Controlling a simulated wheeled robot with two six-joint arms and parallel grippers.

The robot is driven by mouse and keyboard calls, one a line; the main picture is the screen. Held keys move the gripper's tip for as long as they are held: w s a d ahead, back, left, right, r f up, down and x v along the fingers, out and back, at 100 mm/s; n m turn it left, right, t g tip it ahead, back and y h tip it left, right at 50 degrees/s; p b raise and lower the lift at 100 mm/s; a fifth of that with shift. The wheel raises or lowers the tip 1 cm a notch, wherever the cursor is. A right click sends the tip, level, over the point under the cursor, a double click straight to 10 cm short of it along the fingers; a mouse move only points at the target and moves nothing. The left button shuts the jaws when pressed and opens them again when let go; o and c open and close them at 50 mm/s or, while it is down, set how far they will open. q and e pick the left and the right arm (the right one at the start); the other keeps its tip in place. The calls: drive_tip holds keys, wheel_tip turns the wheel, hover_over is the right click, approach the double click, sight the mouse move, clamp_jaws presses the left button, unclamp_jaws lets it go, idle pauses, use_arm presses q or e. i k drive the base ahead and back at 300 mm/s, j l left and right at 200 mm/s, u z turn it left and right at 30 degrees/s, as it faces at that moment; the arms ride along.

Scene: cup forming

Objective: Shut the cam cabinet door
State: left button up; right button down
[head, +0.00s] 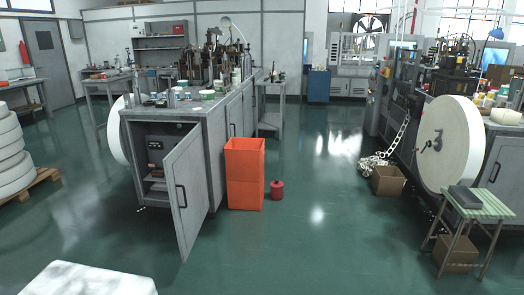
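The cam cabinet door (186,205) is a grey panel with a dark vertical handle (181,195). It stands open, swung out toward me from the front of the grey machine cabinet (131,160). Its hinge edge appears to be on the right side of the opening. The dark cabinet interior (155,150) shows, with a panel of controls and some items on a low shelf. Part of the inside is hidden behind the door. Neither of my grippers is in view.
An orange bin (245,175) stands right of the door, with a small red can (277,190) beside it. A white surface (85,279) fills the lower left foreground. The green floor in the middle is clear. A striped stool (480,204) stands at right.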

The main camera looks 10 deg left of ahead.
sight(185, 172)
drive_tip(key=i+u, duration=0.35)
drive_tip(key=i+l+u, duration=0.2)
drive_tip(key=i+u, duration=0.2)
drive_tip(key=i+l+u, duration=0.35)
drive_tip(key=j, duration=0.05)
